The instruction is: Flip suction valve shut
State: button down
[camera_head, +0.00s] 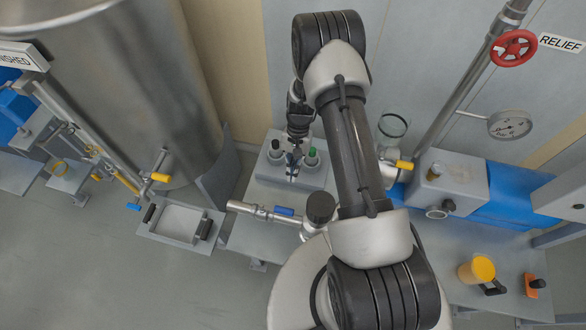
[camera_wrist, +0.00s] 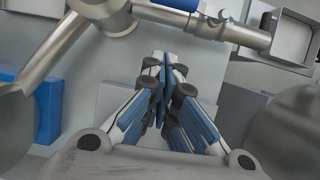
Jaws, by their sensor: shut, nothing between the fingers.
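A steel pipe (camera_head: 247,208) with a blue lever handle (camera_head: 284,211) runs low in front of my arm. The blue handle lies along the pipe. I see no label naming the suction valve. In the wrist view the same pipe (camera_wrist: 205,27) crosses the top, with the blue handle (camera_wrist: 182,3) at the upper edge. My gripper (camera_head: 292,170) is shut and empty, behind the pipe and apart from it, over a grey box with bottle-like knobs. Its closed fingers (camera_wrist: 164,75) point toward the pipe in the wrist view. Other yellow-handled valves are at the tank (camera_head: 160,177) and right of my arm (camera_head: 404,164).
A large steel tank (camera_head: 150,90) stands at left, with a grey tray (camera_head: 180,222) below it. The lower-left floor is clear.

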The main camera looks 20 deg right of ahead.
aim_at(276, 210)
jog(key=s+a+f+b, duration=0.1)
jog(key=s+a+f, duration=0.2)
jog(key=s+f, duration=0.2)
jog(key=shift+a+b, duration=0.3)
jog(key=shift+b, duration=0.05)
jog(key=shift+f, duration=0.1)
jog(key=shift+s+m, duration=0.3)
jog(key=shift+m, duration=0.1)
